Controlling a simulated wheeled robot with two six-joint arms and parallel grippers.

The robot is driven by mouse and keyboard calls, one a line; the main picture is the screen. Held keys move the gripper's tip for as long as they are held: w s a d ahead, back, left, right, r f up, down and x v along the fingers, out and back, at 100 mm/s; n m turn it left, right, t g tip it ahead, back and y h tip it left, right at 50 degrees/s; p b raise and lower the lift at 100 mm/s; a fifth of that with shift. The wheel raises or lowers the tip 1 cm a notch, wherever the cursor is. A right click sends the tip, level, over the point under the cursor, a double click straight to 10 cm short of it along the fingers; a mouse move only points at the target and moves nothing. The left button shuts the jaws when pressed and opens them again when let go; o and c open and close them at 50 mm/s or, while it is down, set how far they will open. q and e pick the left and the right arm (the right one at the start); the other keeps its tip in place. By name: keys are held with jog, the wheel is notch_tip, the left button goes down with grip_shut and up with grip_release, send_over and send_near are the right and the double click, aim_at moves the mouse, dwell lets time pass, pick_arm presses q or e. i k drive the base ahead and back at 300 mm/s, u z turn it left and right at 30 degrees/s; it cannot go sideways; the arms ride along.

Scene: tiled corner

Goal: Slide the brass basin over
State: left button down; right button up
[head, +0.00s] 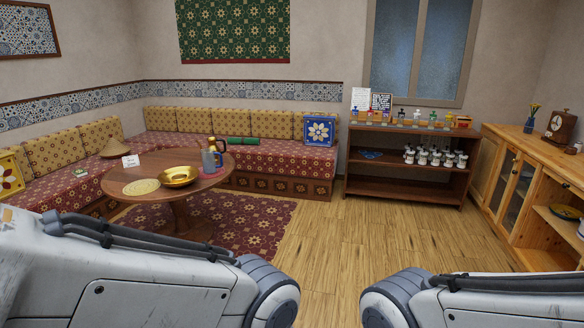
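The brass basin (180,176) is a shallow, shiny golden bowl on the round wooden table (150,199), left of the middle in the head view. It sits upright between a flat yellow round mat (141,187) and a blue-grey mug-like vessel (210,160). My two arms come in low from the left and right, well in front of the table. Neither gripper is in the picture, and nothing of mine touches the basin.
A white card (130,161) and a dark bottle stand on the table too. A cushioned corner bench (257,161) runs behind it. A low shelf (405,168) with bottles and cups stands right, beside a wooden cabinet (541,180). The wood floor (385,228) between is clear.

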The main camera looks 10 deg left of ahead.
aim_at(181, 177)
jog(key=u, duration=0.2)
jog(key=i, duration=2)
jog(key=u, duration=0.7)
jog(key=i, duration=2.2)
jog(key=u, duration=0.65)
jog(key=i, duration=0.65)
jog(key=u, duration=0.05)
